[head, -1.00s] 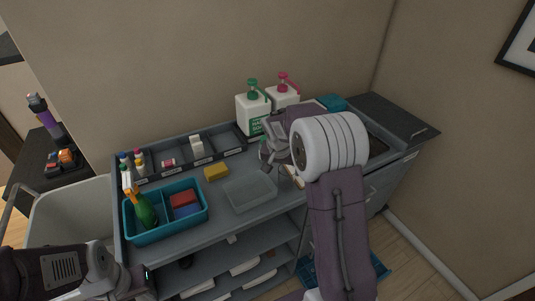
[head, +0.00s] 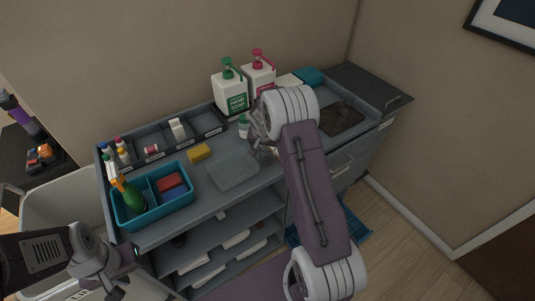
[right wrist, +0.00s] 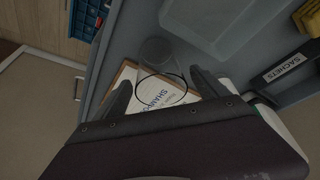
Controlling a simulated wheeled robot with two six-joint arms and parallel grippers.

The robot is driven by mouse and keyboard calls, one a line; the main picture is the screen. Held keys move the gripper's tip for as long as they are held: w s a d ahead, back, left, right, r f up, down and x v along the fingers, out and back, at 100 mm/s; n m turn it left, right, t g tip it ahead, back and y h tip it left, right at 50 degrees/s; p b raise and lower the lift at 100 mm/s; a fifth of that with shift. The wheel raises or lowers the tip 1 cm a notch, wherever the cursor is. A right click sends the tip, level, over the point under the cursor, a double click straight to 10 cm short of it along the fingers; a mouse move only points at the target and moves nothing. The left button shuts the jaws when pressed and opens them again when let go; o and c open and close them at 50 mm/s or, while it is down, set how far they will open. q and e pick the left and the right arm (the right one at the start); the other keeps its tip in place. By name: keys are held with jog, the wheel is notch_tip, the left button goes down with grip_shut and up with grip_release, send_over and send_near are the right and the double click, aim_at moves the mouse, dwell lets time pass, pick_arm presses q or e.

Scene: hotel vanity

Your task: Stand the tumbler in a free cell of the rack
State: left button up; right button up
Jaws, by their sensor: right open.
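The tumbler (right wrist: 160,62) is clear, with a dark round rim, and shows in the right wrist view between the two spread fingers of my right gripper (right wrist: 163,92). I cannot tell whether the fingers touch it. In the head view my right gripper (head: 262,140) is over the cart top, partly hidden by its own arm, which also hides most of the tumbler. A blue gridded rack (head: 353,226) is low by the floor at the cart's right, partly behind my arm; its cells show in the right wrist view (right wrist: 88,14). My left gripper (head: 128,254) is at lower left, away from both.
A clear tray (head: 233,171), yellow sponge (head: 199,153) and teal caddy (head: 150,222) are on the cart. Soap bottles (head: 232,94) stand behind my right gripper. Bare floor (head: 405,225) lies at right.

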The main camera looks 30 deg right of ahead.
jog(key=shift+w+f, duration=0.1)
jog(key=shift+w, duration=0.05)
jog(key=c, duration=1.8)
jog(key=s+d+r+b, duration=0.3)
jog(key=s+d+r, duration=0.4)
jog(key=s+r, duration=0.2)
notch_tip(320, 180, up, 2)
jog(key=shift+s+r, duration=0.1)
jog(key=shift+s, duration=0.1)
